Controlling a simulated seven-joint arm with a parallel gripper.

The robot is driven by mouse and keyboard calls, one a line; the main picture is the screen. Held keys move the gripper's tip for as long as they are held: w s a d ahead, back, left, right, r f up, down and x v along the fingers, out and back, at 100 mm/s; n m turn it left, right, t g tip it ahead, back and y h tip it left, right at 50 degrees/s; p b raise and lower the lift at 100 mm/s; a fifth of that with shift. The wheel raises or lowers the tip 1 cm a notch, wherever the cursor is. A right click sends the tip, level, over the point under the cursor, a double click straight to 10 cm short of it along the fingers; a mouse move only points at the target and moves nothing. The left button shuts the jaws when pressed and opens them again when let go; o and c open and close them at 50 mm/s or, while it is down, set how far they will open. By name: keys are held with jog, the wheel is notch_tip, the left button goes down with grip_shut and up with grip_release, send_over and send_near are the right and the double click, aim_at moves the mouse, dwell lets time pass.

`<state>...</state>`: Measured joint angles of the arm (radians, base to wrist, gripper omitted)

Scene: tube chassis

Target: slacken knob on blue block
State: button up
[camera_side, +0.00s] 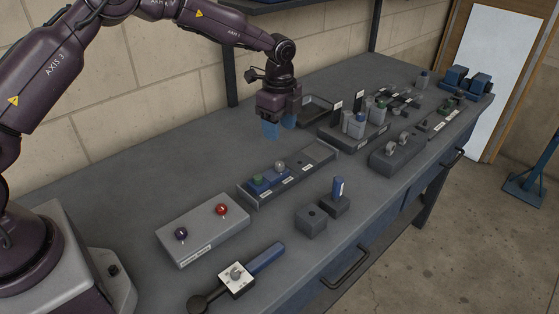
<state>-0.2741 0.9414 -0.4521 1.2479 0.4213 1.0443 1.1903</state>
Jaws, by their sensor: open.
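A long dark tray (321,159) lies in the middle of the bench. My gripper (279,129) hangs above and behind the tray, pointing down. Its blue fingertips are apart, with nothing between them, and clear of the knobs. Fine detail of the knobs is too small to tell.
A grey box with a purple knob (181,233) and a red knob (222,209) stands left of the tray. Dark blocks (311,220) sit in front. A rack with cylinders (355,125) stands to the right.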

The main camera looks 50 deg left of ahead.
aim_at(279, 164)
notch_tip(279, 164, down, 10)
jog(key=shift+f, duration=0.1)
dwell(0.4)
jog(key=c, duration=0.9)
